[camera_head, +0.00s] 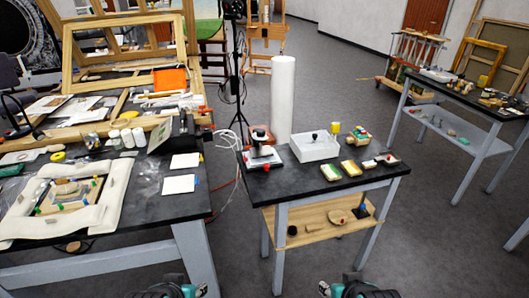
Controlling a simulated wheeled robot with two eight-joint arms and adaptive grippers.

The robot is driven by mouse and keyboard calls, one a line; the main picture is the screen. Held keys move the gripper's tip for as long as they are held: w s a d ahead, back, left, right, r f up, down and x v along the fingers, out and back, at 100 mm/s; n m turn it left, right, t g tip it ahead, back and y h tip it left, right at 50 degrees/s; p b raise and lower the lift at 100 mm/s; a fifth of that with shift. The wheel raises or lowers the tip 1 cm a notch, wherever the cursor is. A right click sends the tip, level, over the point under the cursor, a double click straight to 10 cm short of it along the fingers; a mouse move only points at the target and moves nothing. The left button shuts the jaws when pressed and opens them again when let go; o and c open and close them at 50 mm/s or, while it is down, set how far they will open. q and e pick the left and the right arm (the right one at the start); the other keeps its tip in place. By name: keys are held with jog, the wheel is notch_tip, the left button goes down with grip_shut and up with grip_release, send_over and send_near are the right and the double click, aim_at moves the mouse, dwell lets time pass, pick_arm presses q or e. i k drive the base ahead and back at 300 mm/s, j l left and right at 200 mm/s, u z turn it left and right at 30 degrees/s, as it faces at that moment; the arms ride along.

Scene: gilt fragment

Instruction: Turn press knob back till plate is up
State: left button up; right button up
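A small press-like device (263,156) with a black top and a white and red base stands at the left side of the small black-topped table. Its knob and plate are too small to tell apart clearly, so I cannot tell the plate's height. My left gripper (176,291) and my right gripper (358,289) show only in part at the bottom edge, well in front of the table and apart from the device. Their fingertips are cut off or unclear.
The small table (345,181) also bears a white box (314,147) with a dark knob, a yellow cup (335,128) and several sponge-like blocks. A white roll (283,98) stands behind. A cluttered workbench (140,201) is at left. Open floor (440,230) lies at right.

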aim_at(260, 132)
jog(key=i+j, duration=0.1)
jog(key=i, duration=0.5)
jog(key=i+j+z, duration=0.1)
jog(key=i, duration=0.5)
